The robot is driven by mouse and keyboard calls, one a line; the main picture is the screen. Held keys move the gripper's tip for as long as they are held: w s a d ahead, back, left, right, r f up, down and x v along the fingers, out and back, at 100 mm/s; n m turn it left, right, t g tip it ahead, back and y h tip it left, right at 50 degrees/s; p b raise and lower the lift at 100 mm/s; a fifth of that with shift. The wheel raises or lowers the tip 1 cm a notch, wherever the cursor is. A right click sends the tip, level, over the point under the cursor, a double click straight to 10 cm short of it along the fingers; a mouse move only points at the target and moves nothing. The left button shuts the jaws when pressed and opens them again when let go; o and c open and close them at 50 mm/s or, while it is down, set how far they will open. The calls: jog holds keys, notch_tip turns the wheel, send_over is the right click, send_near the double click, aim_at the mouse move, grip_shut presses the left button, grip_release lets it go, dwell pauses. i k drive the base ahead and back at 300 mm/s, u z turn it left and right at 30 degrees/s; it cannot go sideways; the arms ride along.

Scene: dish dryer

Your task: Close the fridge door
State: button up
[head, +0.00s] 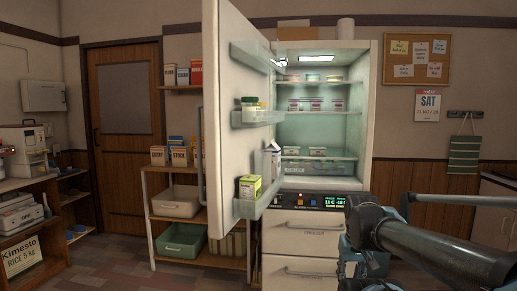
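The white fridge (368,130) stands at the centre of the head view with its inside lit. Its upper door (222,60) stands wide open on the left, swung out toward me. The door shelves (258,118) face right and hold jars, a carton and a yellow-green box (249,188). My dark arm reaches in from the lower right, in front of the fridge's lower right side. My gripper (362,262) seems to be the blue-grey part low beside the drawers, apart from the door. Its fingers are not clear, so I cannot tell if it is open.
Fridge shelves hold several small tubs (318,104). Two closed drawers (303,234) sit below the control panel (312,201). A wooden rack (151,225) with bins stands behind and left of the open door. A counter (494,190) is at the right. Floor at lower left is clear.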

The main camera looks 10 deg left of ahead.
aim_at(235, 60)
jog(key=z, duration=2.8)
jog(key=k, duration=2.25)
jog(key=u, duration=2.15)
